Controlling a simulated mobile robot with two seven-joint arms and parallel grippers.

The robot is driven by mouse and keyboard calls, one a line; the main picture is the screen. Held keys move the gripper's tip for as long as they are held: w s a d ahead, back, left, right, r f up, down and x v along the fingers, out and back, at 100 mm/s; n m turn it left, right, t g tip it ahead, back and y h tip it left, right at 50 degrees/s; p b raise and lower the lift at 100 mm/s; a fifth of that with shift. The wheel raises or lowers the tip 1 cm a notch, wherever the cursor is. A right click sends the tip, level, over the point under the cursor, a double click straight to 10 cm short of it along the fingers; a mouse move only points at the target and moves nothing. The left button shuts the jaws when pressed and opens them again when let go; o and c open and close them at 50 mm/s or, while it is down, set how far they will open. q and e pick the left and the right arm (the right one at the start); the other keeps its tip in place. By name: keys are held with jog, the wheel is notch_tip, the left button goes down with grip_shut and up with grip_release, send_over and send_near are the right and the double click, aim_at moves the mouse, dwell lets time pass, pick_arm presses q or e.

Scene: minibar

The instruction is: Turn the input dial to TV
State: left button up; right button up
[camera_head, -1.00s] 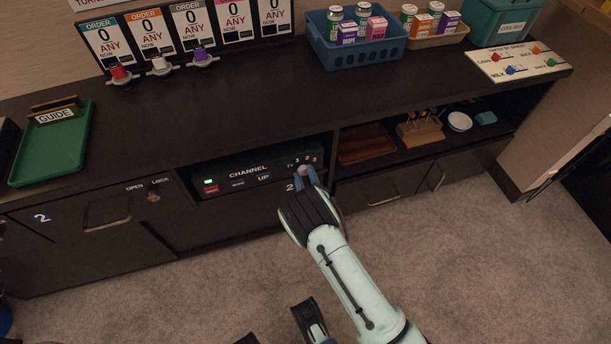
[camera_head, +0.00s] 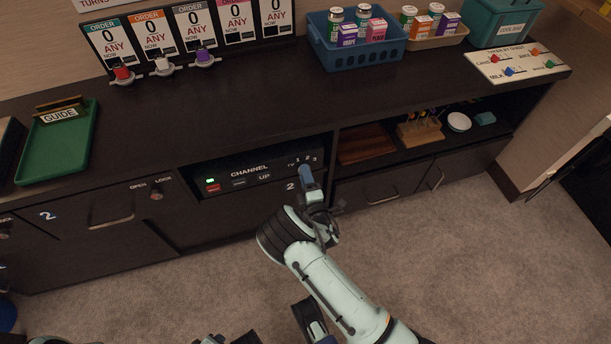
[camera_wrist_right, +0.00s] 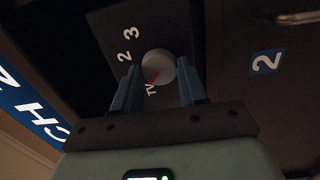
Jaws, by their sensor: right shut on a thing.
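The input dial (camera_wrist_right: 158,62) is a round grey knob with a red pointer mark. In the right wrist view the mark points toward the "TV" label (camera_wrist_right: 152,90); the numbers 2 and 3 stand beyond the knob. My left gripper is not clearly visible.
The box sits in a recess of the dark cabinet under the counter (camera_head: 290,105). Open shelves with a brown tray (camera_head: 365,143) are to its right. A green tray (camera_head: 60,150) and a blue basket (camera_head: 355,52) stand on the counter. The carpet in front is free.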

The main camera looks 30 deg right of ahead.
pick_arm(q)
jog(key=shift+w+r, duration=0.1)
pick_arm(e)
jog(key=shift+n, duration=1.8)
jog(key=shift+s+d, duration=0.1)
jog(key=o, duration=1.1)
jog(key=shift+c, duration=0.2)
pick_arm(q)
jog(key=shift+g+h, duration=0.3)
jog(key=shift+g, duration=0.1)
jog(key=s+d+r+p, duration=0.2)
jog(key=r, duration=0.1)
jog(key=shift+s+p, duration=0.35)
jog(key=shift+s, duration=0.05)
pick_arm(e)
jog(key=v, duration=1.3)
jog(key=shift+s, duration=0.2)
